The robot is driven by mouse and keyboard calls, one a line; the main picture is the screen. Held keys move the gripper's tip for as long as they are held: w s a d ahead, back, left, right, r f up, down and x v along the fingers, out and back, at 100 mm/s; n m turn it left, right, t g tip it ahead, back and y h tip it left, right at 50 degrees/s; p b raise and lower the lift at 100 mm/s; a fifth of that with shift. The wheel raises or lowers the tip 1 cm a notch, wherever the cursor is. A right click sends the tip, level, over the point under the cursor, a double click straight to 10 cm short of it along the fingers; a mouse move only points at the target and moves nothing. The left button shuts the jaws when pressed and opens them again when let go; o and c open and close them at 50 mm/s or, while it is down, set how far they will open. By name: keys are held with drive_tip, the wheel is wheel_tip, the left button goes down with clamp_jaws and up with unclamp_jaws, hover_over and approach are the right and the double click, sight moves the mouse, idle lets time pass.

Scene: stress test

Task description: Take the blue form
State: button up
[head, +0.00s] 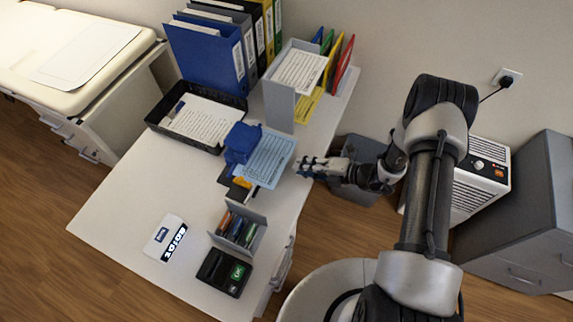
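The blue form (266,156) is a light blue printed sheet near the right edge of the white desk. It appears tilted, leaning by a dark blue object (241,141), with a dark and orange item partly hidden under its lower left. My gripper (302,166) is just right of the form in the picture, at the desk's edge, pointing left at it. A small gap shows between fingertips and sheet, and nothing is seen held. The fingers are too small to tell whether they are open.
In front are a small organizer (239,228), a black box (223,272) and a clock-like display (166,238). The desk's left front is clear.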

sight(285, 164)
drive_tip(key=shift+b+x, duration=1.15)
drive_tip(key=shift+x, duration=2.05)
clamp_jaws()
drive_tip(key=shift+r, duration=0.15)
drive_tip(key=shift+s+d, duration=0.3)
drive_tip(key=shift+d, duration=0.5)
drive_tip(key=shift+s+d, duration=0.3)
drive_tip(key=shift+d, duration=0.5)
drive_tip(key=shift+s+d, duration=0.3)
drive_tip(key=shift+d, duration=0.5)
drive_tip(key=d+f+p+v, duration=0.1)
drive_tip(key=f+v, duration=0.1)
drive_tip(key=v, duration=0.9)
drive_tip(key=shift+p, duration=0.35)
drive_tip(key=shift+s+a+f, duration=0.1)
